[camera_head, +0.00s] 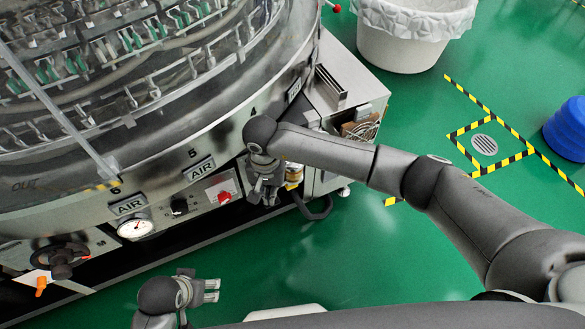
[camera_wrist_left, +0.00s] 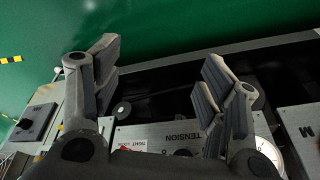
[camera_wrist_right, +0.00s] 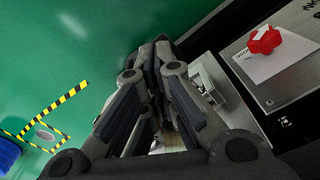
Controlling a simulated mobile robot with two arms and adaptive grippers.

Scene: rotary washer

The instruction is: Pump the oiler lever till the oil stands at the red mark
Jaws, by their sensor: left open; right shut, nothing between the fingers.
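An amber part, likely the oiler's reservoir (camera_head: 293,173), shows beside my right gripper (camera_head: 264,190) at the machine's lower front in the head view. My forearm and fingers cover most of it, so the oil level and red mark cannot be read. The lever cannot be made out clearly. In the right wrist view, my right gripper (camera_wrist_right: 163,75) is shut and empty, with a small metal bracket (camera_wrist_right: 208,82) just right of its fingers. My left gripper (camera_head: 213,291) is open and empty over the floor; in the left wrist view (camera_wrist_left: 160,80) its fingers are spread wide.
The round washer (camera_head: 230,115) fills the left. A red knob (camera_head: 224,197), a pressure gauge (camera_head: 135,228) and a dark handwheel (camera_head: 62,260) line its front. A metal cabinet (camera_head: 335,75) stands right. A white bin (camera_head: 400,45) stands behind. Green floor is open in front.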

